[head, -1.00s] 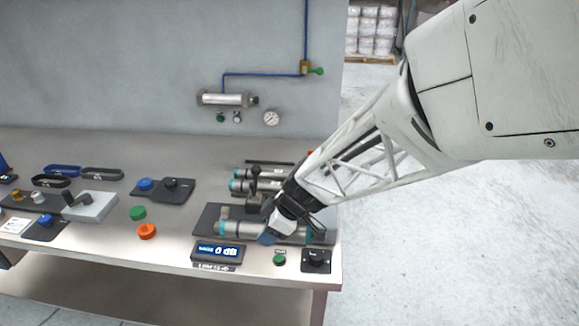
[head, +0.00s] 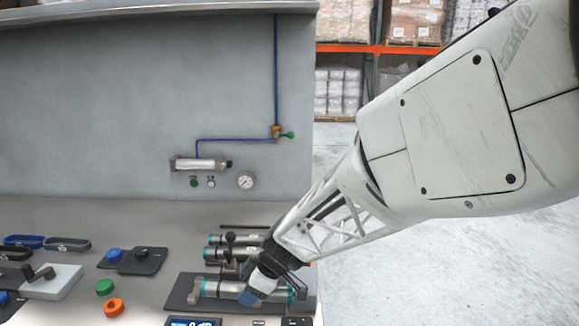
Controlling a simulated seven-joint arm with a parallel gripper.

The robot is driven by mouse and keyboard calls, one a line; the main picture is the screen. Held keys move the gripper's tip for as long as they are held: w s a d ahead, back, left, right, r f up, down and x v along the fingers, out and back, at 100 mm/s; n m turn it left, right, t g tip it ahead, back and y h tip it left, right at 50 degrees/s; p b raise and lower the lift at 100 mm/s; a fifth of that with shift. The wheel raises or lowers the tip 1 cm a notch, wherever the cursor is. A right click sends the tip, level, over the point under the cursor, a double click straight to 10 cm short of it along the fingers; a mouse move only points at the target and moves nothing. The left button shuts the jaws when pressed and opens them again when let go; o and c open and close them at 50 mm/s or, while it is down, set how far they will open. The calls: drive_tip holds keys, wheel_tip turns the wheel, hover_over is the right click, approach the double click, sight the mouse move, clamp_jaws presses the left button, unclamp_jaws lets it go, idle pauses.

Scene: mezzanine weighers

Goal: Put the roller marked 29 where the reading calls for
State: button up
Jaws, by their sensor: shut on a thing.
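A grey roller with teal ends (head: 224,288) lies along a dark base plate (head: 178,298) at the lower middle of the head view. My gripper (head: 250,297) reaches down from the right and is shut on this roller near its middle. Its fingers hide part of the roller, and no number on it can be read. I cannot tell whether it touches the plate.
A green disc (head: 104,287), an orange ring (head: 114,307), a blue-knobbed dark block (head: 115,256) and a grey block (head: 52,282) lie to the left. A gauge (head: 246,180) is on the back wall.

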drive_tip(key=w+d+r+m+t+h, duration=0.15)
drive_tip(key=w+d+m, duration=0.25)
drive_tip(key=w+d, duration=0.6)
drive_tip(key=w+d+r+m+t, duration=0.1)
drive_tip(key=w+d+m+t, duration=0.45)
drive_tip(key=w, duration=0.95)
drive_tip(key=w+d+f+m+h, duration=0.2)
drive_tip(key=d+f+m, duration=0.2)
drive_tip(key=d+f, duration=0.6)
drive_tip(key=w+d+f+m+h, duration=0.3)
drive_tip(key=d+f, duration=0.7)
drive_tip(key=f, duration=0.5)
drive_tip(key=shift+w+f+m+g, duration=0.15)
drive_tip(key=shift+f+m+g, duration=0.05)
drive_tip(key=shift+m+g, duration=0.25)
